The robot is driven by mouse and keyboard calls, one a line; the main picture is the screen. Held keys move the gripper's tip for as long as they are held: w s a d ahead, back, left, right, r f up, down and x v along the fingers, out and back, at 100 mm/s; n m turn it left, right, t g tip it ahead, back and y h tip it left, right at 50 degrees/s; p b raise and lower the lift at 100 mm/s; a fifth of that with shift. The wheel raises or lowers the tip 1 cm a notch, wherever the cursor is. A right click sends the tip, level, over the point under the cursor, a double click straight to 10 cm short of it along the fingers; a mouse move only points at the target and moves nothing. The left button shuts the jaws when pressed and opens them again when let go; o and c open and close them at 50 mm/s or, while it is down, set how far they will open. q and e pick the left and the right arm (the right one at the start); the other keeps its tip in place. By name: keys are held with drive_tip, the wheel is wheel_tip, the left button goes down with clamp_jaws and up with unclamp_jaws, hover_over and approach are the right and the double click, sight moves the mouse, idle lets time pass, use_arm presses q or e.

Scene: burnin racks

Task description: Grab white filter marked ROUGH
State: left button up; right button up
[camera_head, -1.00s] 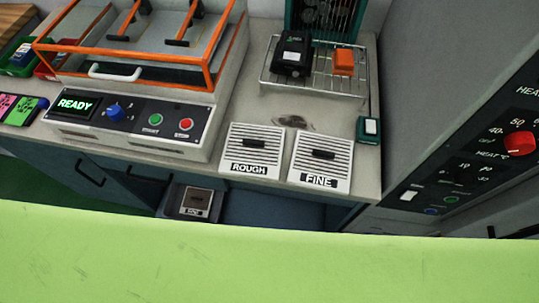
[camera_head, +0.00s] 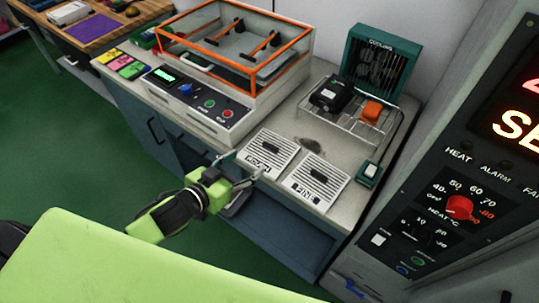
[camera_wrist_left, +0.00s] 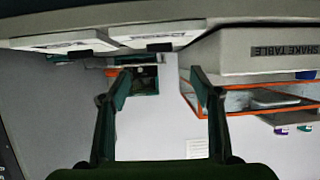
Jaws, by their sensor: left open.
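The white slatted filter marked ROUGH (camera_head: 270,148) lies on the counter with a dark handle on top. My left gripper (camera_head: 246,166) is open at its front edge, with the fingers spread around the label end and overlapping part of the label in view. I cannot tell whether they touch it. In the left wrist view, which is upside down, my left gripper (camera_wrist_left: 160,82) is open with nothing between its fingertips. The ROUGH filter (camera_wrist_left: 155,40) appears there edge-on near the top. A similar white filter marked FINE (camera_head: 318,180) lies to its right. My right gripper is not in view.
The shaker machine (camera_head: 215,105) with an orange-framed top stands left of the filters. A wire rack (camera_head: 345,122) with a black and an orange block stands behind. A heater panel (camera_head: 450,210) rises at right. Green floor (camera_head: 90,160) is open at left.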

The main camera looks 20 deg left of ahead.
use_arm(q)
approach(270, 146)
drive_tip(key=shift+w+f, duration=0.25)
drive_tip(key=shift+w, duration=0.25)
drive_tip(key=shift+w+f, duration=0.2)
drive_tip(key=shift+w, duration=0.3)
drive_tip(key=shift+p+x, duration=0.35)
drive_tip(key=shift+x, duration=0.45)
drive_tip(key=shift+w+d, duration=0.15)
drive_tip(key=shift+d, duration=0.1)
drive_tip(key=shift+p+x, duration=0.55)
drive_tip(key=shift+x, duration=1.75)
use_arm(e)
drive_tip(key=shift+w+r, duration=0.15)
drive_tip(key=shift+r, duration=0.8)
use_arm(q)
drive_tip(key=shift+c, duration=0.3)
drive_tip(key=c, duration=1.2)
